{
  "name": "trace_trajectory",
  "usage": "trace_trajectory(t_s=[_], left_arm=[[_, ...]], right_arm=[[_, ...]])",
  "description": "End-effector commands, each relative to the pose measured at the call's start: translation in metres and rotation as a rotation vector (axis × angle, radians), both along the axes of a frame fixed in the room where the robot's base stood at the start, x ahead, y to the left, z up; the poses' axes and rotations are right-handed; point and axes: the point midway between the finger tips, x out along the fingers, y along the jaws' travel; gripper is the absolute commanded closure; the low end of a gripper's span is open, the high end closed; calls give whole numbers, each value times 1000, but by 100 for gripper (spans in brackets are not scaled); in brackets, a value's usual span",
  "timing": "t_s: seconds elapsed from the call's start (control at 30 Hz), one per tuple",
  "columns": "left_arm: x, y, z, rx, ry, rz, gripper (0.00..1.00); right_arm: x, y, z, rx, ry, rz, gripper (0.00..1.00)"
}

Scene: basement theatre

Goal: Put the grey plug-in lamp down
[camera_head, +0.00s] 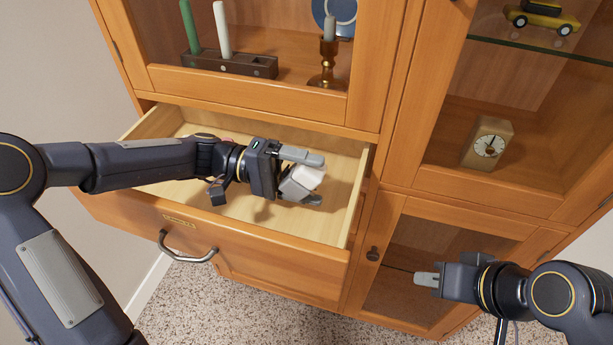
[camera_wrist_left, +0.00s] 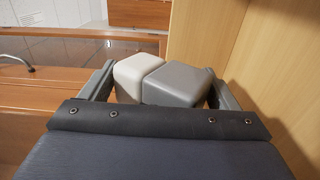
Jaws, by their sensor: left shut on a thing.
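My left gripper (camera_head: 314,179) reaches in from the left over the open wooden drawer (camera_head: 285,256). It is shut on the grey plug-in lamp (camera_head: 294,187), a small block with a grey part and a whitish part. In the left wrist view the lamp (camera_wrist_left: 175,84) sits between the two fingers (camera_wrist_left: 160,85), with the grey part on the right and the pale part on the left. I cannot tell whether the lamp touches the drawer floor. My right gripper (camera_head: 427,280) is at the lower right, in front of the lower cabinet door; its finger gap cannot be made out.
The drawer's visible floor is mostly bare. Its handle (camera_head: 188,250) faces the room. Above are a candle holder (camera_head: 215,63), a brass candlestick (camera_head: 328,65) and a blue plate (camera_head: 338,12). A clock (camera_head: 487,143) and a toy car (camera_head: 541,17) stand on the right shelves.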

Motion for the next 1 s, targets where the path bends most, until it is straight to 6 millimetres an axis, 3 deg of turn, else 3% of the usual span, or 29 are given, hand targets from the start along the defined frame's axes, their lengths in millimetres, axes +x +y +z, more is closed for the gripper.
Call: trace_trajectory(t_s=[0.17,0.2,0.3,0.57,0.7,0.77,1.0], left_arm=[[0,0,-3,0,0,0,54],[0,0,-3,0,0,0,13],[0,0,-3,0,0,0,0],[0,0,0,0,0,0,0],[0,0,18,0,-1,0,0],[5,13,9,0,-1,5,0],[22,65,9,0,-2,6,0]], right_arm=[[0,0,-2,0,0,0,83],[0,0,-2,0,0,0,83],[0,0,-2,0,0,0,83],[0,0,0,0,0,0,83],[0,0,16,0,0,0,83],[0,0,7,0,-1,0,83],[0,0,3,0,0,0,83]])
